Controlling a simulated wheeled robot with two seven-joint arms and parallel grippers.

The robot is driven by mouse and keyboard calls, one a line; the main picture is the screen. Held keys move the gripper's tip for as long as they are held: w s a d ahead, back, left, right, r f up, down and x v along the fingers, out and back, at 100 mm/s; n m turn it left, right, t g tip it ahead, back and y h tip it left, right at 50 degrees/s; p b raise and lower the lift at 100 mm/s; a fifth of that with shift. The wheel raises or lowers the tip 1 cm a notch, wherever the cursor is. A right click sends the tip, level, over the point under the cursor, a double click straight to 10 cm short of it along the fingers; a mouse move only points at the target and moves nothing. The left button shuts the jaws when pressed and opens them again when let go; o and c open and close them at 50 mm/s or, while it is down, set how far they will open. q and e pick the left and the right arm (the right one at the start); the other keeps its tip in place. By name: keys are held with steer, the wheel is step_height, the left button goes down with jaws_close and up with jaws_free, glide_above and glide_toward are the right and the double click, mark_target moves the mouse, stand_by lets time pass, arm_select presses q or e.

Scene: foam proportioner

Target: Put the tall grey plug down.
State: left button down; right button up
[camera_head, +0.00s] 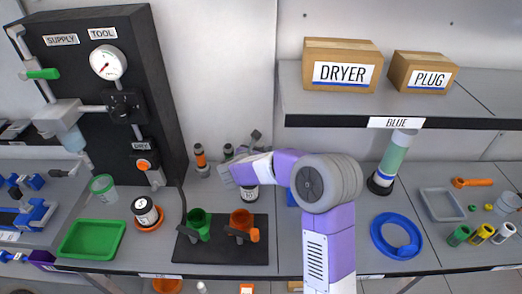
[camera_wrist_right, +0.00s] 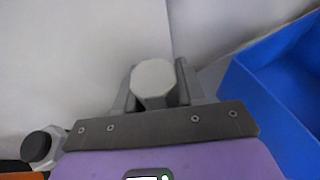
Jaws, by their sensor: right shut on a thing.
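The right gripper (camera_wrist_right: 152,92) is shut on the tall grey plug (camera_wrist_right: 153,78), whose pale, many-sided end shows between the two fingers in the right wrist view. In the head view my right arm reaches left across the bench, and the right gripper (camera_head: 226,175) is low near the back wall, behind the black mat. The plug cannot be made out clearly there, and whether its lower end touches the bench is hidden. My left gripper is in neither view.
An orange-banded grey fitting (camera_head: 201,160) stands left of the right gripper. A blue bin (camera_wrist_right: 285,80) is on the right in the wrist view. The black mat (camera_head: 205,254) holds green and orange cups.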

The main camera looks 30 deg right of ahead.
steer(key=shift+f, duration=0.25)
steer(key=o, duration=0.8)
steer(key=shift+a+r+p, duration=0.2)
steer(key=shift+r+p, duration=0.1)
steer(key=shift+r, duration=0.25)
steer(key=p+v, duration=0.1)
steer(key=v, duration=1)
steer(key=shift+s+a+p, duration=0.2)
steer(key=shift+s+p, duration=0.05)
steer(key=shift+p, duration=0.1)
